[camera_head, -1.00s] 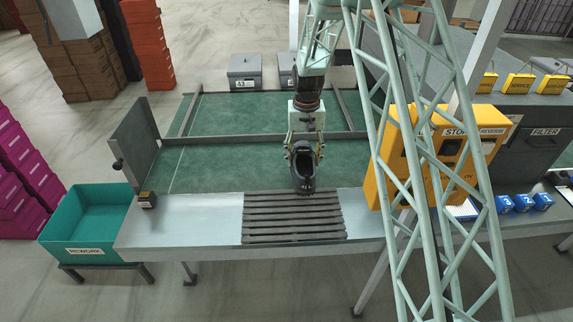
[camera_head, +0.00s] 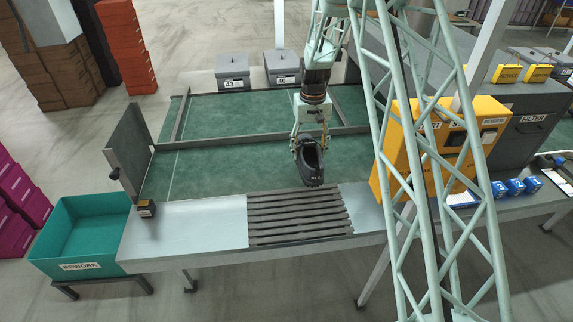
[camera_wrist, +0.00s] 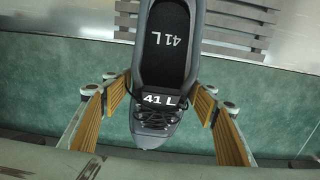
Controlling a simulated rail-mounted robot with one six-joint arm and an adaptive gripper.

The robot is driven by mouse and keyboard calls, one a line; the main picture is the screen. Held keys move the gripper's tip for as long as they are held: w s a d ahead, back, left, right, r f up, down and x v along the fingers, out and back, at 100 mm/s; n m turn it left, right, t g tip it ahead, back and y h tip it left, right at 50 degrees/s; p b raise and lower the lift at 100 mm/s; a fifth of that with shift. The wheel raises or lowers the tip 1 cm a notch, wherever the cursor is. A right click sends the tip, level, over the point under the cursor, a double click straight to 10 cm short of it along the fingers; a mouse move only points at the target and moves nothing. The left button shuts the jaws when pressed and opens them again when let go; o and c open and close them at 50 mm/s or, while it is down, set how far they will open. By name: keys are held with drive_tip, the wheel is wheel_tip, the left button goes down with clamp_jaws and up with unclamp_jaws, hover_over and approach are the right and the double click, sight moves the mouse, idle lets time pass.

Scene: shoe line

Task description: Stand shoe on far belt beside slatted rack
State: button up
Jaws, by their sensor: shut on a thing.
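A dark grey shoe (camera_head: 311,163) hangs in my gripper (camera_head: 311,142), above the near edge of the green belt and just behind the slatted rack. In the wrist view the shoe (camera_wrist: 166,60) shows "41 L" on its insole and tongue, with its laced toe toward the bottom of the picture. My gripper's padded fingers (camera_wrist: 160,108) sit on both sides of the shoe. The dark slatted rack (camera_head: 297,216) lies on the metal bench and is empty. The far green belt (camera_head: 250,112) lies beyond a grey rail; the nearer green belt (camera_head: 220,168) has clear surface.
A grey upright plate (camera_head: 127,150) stands at the belt's left end. A small dark box (camera_head: 146,209) sits on the bench, with a teal REWORK bin (camera_head: 85,268) at far left. A yellow control box (camera_head: 440,140) stands to the right. Grey lidded boxes (camera_head: 233,72) stand behind the belts.

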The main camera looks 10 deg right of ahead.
drive_tip(key=w+a, duration=0.3)
drive_tip(key=w, duration=0.4)
drive_tip(key=w+a+f, duration=0.1)
drive_tip(key=w+a, duration=0.2)
drive_tip(key=w, duration=0.4)
drive_tip(key=shift+f, duration=0.2)
drive_tip(key=shift+w, duration=0.2)
drive_tip(key=shift+w+f, duration=0.2)
drive_tip(key=shift+f, duration=1.6)
drive_tip(key=shift+f+b, duration=0.35)
drive_tip(key=shift+f, duration=0.15)
drive_tip(key=o, duration=1.1)
drive_tip(key=shift+c, duration=0.2)
drive_tip(key=shift+r, duration=0.15)
